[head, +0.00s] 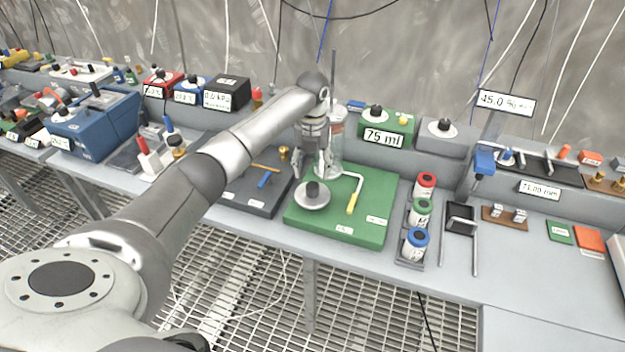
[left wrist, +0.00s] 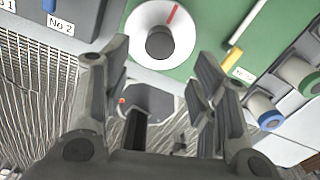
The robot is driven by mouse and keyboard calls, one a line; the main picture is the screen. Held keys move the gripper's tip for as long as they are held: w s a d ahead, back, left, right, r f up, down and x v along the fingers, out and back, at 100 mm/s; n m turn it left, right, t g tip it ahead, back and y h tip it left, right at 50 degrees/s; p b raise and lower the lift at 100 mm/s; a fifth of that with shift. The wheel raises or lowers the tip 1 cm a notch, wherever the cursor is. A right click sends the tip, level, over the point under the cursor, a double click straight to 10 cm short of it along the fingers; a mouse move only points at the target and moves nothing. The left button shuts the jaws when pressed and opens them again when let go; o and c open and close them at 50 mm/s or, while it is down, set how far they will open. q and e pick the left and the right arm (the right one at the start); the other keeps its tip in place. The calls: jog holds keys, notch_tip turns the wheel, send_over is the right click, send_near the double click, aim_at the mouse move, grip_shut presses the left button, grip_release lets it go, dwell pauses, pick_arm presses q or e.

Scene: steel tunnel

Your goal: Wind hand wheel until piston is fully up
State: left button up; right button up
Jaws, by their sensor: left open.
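The hand wheel (head: 313,203) is a pale disc with a black knob, on a green base plate (head: 365,222). In the left wrist view the hand wheel (left wrist: 182,42) shows a red mark on its rim, and its black knob (left wrist: 160,43) points toward me. A clear upright cylinder (head: 336,140) with a thin rod above it stands behind the wheel; my arm partly covers it, and I cannot tell the piston's height. My left gripper (head: 311,174) is open and empty above and just behind the wheel. Its fingers (left wrist: 160,70) also show, apart from the knob. My right gripper is out of view.
A bent white pipe with a yellow end (head: 352,203) lies right of the wheel. A "75 ml" display (head: 384,138) stands behind. Red, green and blue-capped canisters (head: 416,243) stand in a rack at right. A dark board (head: 250,195) lies at left.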

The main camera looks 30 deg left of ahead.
aim_at(313, 186)
pick_arm(q)
jog(key=shift+r, duration=2.25)
jog(key=shift+f, duration=0.1)
